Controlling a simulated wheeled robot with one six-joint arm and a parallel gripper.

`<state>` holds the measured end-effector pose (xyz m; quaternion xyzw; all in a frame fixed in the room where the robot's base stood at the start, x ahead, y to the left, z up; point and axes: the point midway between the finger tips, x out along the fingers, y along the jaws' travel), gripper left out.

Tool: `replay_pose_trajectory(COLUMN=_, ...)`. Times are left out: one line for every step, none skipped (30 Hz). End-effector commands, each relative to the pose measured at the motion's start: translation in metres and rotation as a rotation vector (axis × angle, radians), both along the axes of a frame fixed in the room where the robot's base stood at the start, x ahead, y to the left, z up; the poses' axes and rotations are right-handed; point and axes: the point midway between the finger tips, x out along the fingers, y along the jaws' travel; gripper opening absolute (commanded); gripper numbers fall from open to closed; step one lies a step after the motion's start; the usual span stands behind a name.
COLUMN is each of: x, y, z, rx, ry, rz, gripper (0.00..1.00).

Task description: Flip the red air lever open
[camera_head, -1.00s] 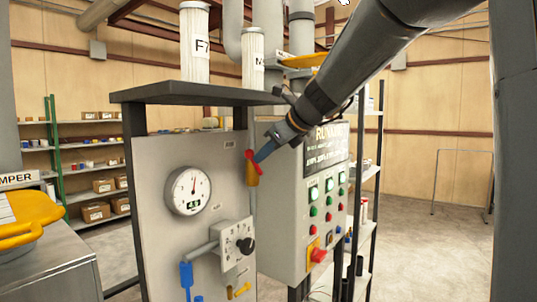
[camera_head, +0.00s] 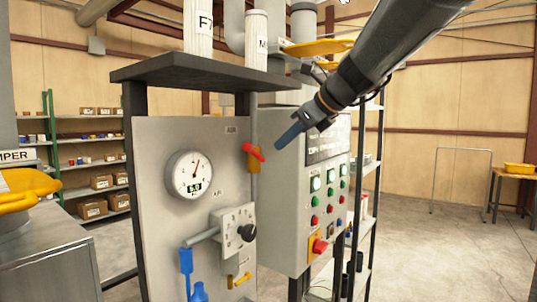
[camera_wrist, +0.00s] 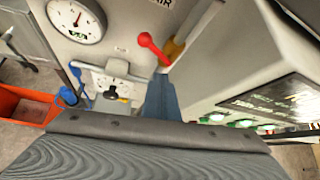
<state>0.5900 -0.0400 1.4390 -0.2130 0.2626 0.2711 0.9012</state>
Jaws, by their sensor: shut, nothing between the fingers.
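The red air lever (camera_head: 254,152) sits on a yellow valve body (camera_head: 254,163) at the upper right of the grey panel (camera_head: 160,240), under an "AIR" label. The lever slants, and its red end also shows in the wrist view (camera_wrist: 146,40). My gripper (camera_head: 280,146) is shut and empty, its blue fingers pointing down-left toward the lever. In the head view a small gap shows between the fingertips and the lever. In the wrist view the blue fingers (camera_wrist: 161,98) appear below the lever, not visibly touching it.
A round gauge (camera_head: 190,175) and a selector box with a black knob (camera_head: 246,232) are on the same panel. A control box (camera_head: 285,200) with lit buttons and a red switch stands close at right. A dark shelf (camera_head: 190,72) overhangs the panel. Open floor lies further right.

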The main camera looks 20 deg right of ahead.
Motion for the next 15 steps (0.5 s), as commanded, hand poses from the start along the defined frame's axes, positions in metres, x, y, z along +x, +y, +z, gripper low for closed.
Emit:
replay_pose_trajectory(x=-0.004, y=-0.008, z=0.005, rx=-0.002, ry=-0.003, rz=-0.004, gripper=0.00)
replay_pose_trajectory(x=-0.006, y=-0.011, z=0.007, rx=-0.002, ry=-0.001, rz=-0.003, gripper=0.00)
replay_pose_trajectory(x=-0.009, y=-0.014, z=0.010, rx=-0.002, ry=-0.001, rz=-0.003, gripper=0.00)
replay_pose_trajectory(x=-0.011, y=-0.016, z=0.012, rx=-0.001, ry=0.000, rz=-0.002, gripper=0.00)
replay_pose_trajectory(x=-0.012, y=-0.018, z=0.014, rx=-0.002, ry=-0.001, rz=-0.001, gripper=0.00)
replay_pose_trajectory(x=-0.014, y=-0.020, z=0.016, rx=-0.001, ry=-0.001, rz=-0.001, gripper=0.00)
replay_pose_trajectory(x=-0.015, y=-0.021, z=0.018, rx=-0.002, ry=-0.001, rz=0.000, gripper=0.00)
replay_pose_trajectory(x=-0.016, y=-0.022, z=0.019, rx=-0.001, ry=-0.001, rz=0.001, gripper=0.00)
replay_pose_trajectory(x=-0.017, y=-0.023, z=0.020, rx=-0.001, ry=0.000, rz=0.002, gripper=0.00)
replay_pose_trajectory(x=-0.018, y=-0.023, z=0.020, rx=-0.002, ry=0.001, rz=0.002, gripper=0.00)
replay_pose_trajectory(x=-0.018, y=-0.024, z=0.021, rx=-0.002, ry=0.001, rz=0.002, gripper=0.00)
replay_pose_trajectory(x=-0.018, y=-0.024, z=0.021, rx=-0.002, ry=0.001, rz=0.002, gripper=0.00)
replay_pose_trajectory(x=-0.018, y=-0.024, z=0.021, rx=-0.001, ry=0.001, rz=0.002, gripper=0.00)
replay_pose_trajectory(x=-0.018, y=-0.024, z=0.021, rx=-0.002, ry=0.001, rz=0.003, gripper=0.00)
replay_pose_trajectory(x=-0.018, y=-0.024, z=0.021, rx=-0.002, ry=0.001, rz=0.003, gripper=0.00)
